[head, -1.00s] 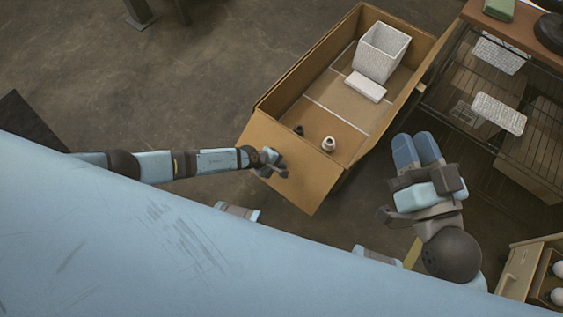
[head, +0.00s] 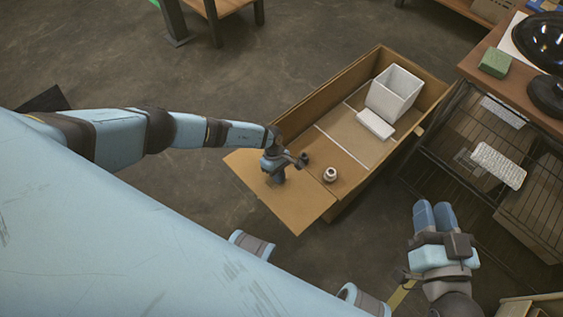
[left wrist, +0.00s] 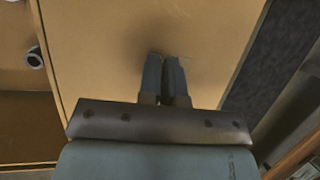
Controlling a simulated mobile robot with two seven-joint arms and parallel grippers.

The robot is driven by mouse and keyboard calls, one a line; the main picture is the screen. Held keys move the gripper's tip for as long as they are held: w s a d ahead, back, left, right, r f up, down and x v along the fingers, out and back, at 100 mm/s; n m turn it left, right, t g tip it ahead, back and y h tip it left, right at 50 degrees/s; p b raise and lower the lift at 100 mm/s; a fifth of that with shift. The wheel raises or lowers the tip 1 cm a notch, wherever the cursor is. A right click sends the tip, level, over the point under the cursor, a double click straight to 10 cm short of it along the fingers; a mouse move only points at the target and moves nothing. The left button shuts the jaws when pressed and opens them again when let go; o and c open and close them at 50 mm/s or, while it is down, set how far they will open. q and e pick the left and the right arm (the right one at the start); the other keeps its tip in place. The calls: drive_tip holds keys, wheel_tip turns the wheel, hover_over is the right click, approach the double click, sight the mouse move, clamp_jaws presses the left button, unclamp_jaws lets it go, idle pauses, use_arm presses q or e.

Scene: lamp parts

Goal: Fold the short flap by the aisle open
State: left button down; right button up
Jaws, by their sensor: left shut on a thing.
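A long cardboard box (head: 355,75) stands open on the floor. Its short flap (head: 297,212) at the near end lies folded outward, sloping away from the box. My left gripper (head: 278,177) is over this flap, near its crease. In the left wrist view the flap (left wrist: 120,30) fills the middle, and my left gripper's close-set fingers (left wrist: 165,65) meet its face; the exact contact is hidden. My right gripper (head: 434,216) is right of the box, away from the flap, with its fingers side by side and nothing visible between them.
The box holds a white bin (head: 394,93), a white block (head: 375,125) and a small white round part (head: 330,174). A wire rack (head: 470,140) stands close on the right, beside a wooden top with a green block (head: 495,64).

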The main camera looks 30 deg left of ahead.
use_arm(q)
drive_tip(key=shift+w+d+r+g+b, duration=0.2)
drive_tip(key=shift+w+r+g+b, duration=0.1)
drive_tip(key=shift+w+r+g, duration=0.3)
drive_tip(key=shift+s+r, duration=0.1)
drive_tip(key=shift+r, duration=0.05)
drive_tip(key=shift+w+r+b, duration=0.25)
drive_tip(key=shift+r+b, duration=0.05)
drive_tip(key=shift+w+d+r, duration=0.15)
drive_tip(key=shift+w+r, duration=0.1)
drive_tip(key=shift+r, duration=0.05)
use_arm(e)
drive_tip(key=r, duration=0.2)
drive_tip(key=a+r+t+y, duration=0.1)
drive_tip(key=shift+s+a+r+t+y, duration=0.15)
drive_tip(key=shift+s+r+t+y, duration=0.05)
drive_tip(key=shift+r+t+y, duration=0.15)
drive_tip(key=shift+f, duration=0.15)
